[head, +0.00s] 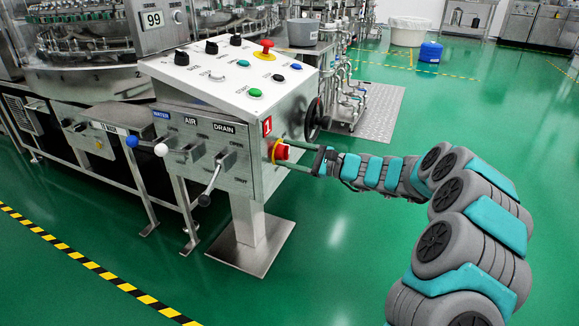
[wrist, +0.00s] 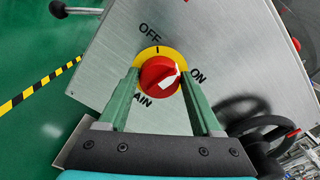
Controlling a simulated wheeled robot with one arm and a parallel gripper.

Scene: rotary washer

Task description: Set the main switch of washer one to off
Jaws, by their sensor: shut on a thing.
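The main switch is a red rotary knob (wrist: 158,73) on a yellow round plate (wrist: 150,52), on the side of a steel control box (head: 221,100) marked with a red "1". In the wrist view, OFF is printed above the plate and ON to its right. The knob's white mark lies on its right side, towards ON. The knob also shows in the head view (head: 282,152). My gripper (wrist: 161,76) has its two green fingers on either side of the knob and is shut on it. In the head view my gripper (head: 299,149) reaches the box from the right.
A black handwheel (head: 314,119) sits on the box close beyond my gripper. Water, air and drain levers (head: 160,149) stick out of the box's front. Buttons and a red mushroom button (head: 265,47) are on its top. Green floor (head: 330,240) is clear in front.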

